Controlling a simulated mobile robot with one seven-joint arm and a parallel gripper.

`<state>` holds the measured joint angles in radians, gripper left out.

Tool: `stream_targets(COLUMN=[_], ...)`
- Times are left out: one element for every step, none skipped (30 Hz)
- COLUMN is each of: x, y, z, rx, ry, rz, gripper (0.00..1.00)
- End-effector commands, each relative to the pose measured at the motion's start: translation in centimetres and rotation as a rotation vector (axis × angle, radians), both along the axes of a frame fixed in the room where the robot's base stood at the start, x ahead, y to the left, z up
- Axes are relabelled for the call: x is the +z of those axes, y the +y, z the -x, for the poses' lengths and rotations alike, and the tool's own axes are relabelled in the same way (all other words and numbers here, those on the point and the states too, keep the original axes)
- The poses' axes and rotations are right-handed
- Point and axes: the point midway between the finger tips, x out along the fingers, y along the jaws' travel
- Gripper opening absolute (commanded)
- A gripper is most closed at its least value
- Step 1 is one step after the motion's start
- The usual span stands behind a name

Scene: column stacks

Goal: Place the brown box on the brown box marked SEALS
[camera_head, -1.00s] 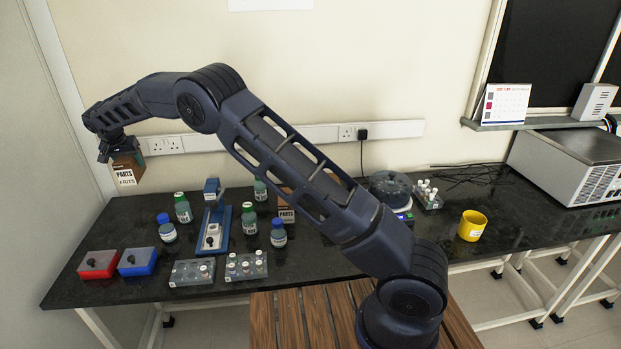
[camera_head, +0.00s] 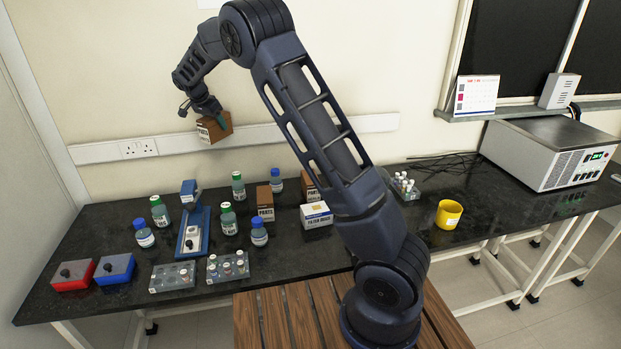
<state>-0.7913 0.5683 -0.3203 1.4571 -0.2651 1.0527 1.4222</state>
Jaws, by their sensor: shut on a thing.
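My gripper (camera_head: 207,109) is shut on a brown box (camera_head: 216,127) with a white label. It holds the box tilted, high above the table's back edge, in front of the wall. Two brown boxes stand on the table. One brown box (camera_head: 264,196) has a white label that seems to read PARTS. The other brown box (camera_head: 309,184) stands to its right, partly hidden by my arm and a white carton. I cannot make out a SEALS label on either.
The white carton (camera_head: 316,215) stands before the right brown box. Several bottles, a blue stand (camera_head: 194,225), vial racks (camera_head: 228,266), and red (camera_head: 74,275) and blue (camera_head: 115,268) boxes fill the left. A yellow cup (camera_head: 449,214) stands at right on the black table (camera_head: 300,257).

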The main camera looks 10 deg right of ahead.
Motion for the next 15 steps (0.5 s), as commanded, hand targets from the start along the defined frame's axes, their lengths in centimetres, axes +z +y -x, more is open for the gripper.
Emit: stream_targets(x=[0.3,0.5,0.7,0.8,0.9,1.1,1.2,1.3,1.4,1.5,1.6,1.7,1.8,1.9,2.0], y=[-2.4,-3.7,-5.5,-6.8,-8.1,-9.8,-11.1,-12.5,-14.2,-15.4,-16.8,-18.5,-19.7,-21.0,-22.7], z=[-0.1,-0.1,0.0,0.0,0.2,0.3,0.4,0.6,0.9,1.1,1.4,1.8,2.1,2.5,2.9], rx=[-0.044,-0.072,-0.107,-0.135,-0.163,-0.199,-0.227,-0.254,-0.291,-0.319,-0.348,-0.385,-0.413,-0.441,-0.481], ry=[0.0,-0.002,-0.002,-0.003,-0.003,-0.004,-0.003,-0.004,-0.005,-0.004,-0.006,-0.005,-0.006,-0.005,-0.005], rz=[-0.001,-0.001,-0.001,-0.002,-0.003,-0.003,-0.004,-0.004,-0.006,-0.006,-0.007,-0.007,-0.009,-0.01,-0.011], gripper=[0.26,0.26,0.26,0.26,0.26,0.26,0.26,0.26,0.26,0.26,0.26,0.26,0.26,0.26,0.26])
